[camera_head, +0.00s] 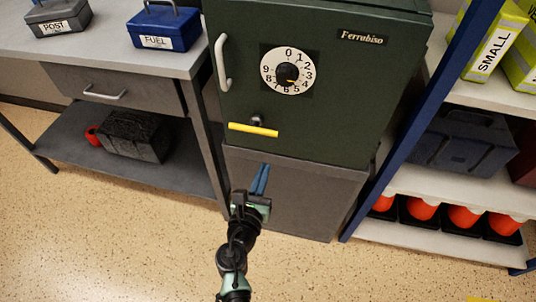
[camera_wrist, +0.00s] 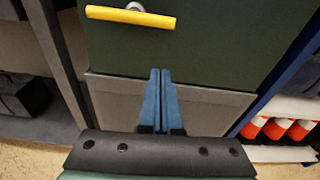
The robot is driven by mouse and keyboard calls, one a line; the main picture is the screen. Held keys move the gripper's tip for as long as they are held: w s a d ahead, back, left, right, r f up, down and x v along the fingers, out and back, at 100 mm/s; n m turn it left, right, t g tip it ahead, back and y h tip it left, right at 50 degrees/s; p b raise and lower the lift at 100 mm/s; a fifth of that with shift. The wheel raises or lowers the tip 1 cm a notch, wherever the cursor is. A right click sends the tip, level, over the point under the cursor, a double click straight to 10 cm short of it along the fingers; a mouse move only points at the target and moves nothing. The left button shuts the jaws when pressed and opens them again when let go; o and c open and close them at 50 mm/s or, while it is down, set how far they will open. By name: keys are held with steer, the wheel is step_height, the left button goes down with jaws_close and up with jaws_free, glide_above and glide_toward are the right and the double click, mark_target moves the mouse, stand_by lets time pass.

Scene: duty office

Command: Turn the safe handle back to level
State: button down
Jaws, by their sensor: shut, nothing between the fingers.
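The dark green safe (camera_head: 330,120) stands on a grey base cabinet. Its yellow lever handle (camera_head: 254,130) sits low on the left of the door, on a dark hub. My gripper (camera_head: 261,168) is below and slightly right of the handle, in front of the base cabinet, apart from the handle. Its blue fingers (camera_wrist: 161,72) are shut together with nothing between them.
A vertical pull handle (camera_head: 222,61) and a numbered dial (camera_head: 287,72) are on the safe door. A grey desk (camera_head: 110,55) with boxes stands at the left. A blue-framed shelf (camera_head: 415,105) with orange items stands at the right. The floor in front is clear.

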steer(key=shift+v, duration=1.15)
steer(key=w+d+r+m+t+h, duration=0.1)
steer(key=w+r+m+t, duration=0.1)
steer(key=r+m, duration=1.15)
steer(key=w+d+r+m+t, duration=0.2)
steer(key=r+m, duration=0.5)
steer(key=r, duration=1.3)
steer(key=s+a+r+m+t+y, duration=0.15)
steer(key=s+r+m, duration=0.3)
steer(key=r, duration=0.45)
steer(key=s+a+r+m+t+y, duration=0.1)
steer(key=s+r+m+t+y, duration=0.15)
steer(key=s+r, duration=0.5)
steer(key=s+a+r+m+t+y, duration=0.1)
steer(key=s+r+m+t, duration=0.3)
steer(key=r, duration=0.6)
step_height(320, 180, up, 21)
steer(key=m+y+p, duration=0.1)
steer(key=p, duration=1.9)
steer(key=shift+s+a+r, duration=0.2)
steer(key=shift+s+a, duration=0.2)
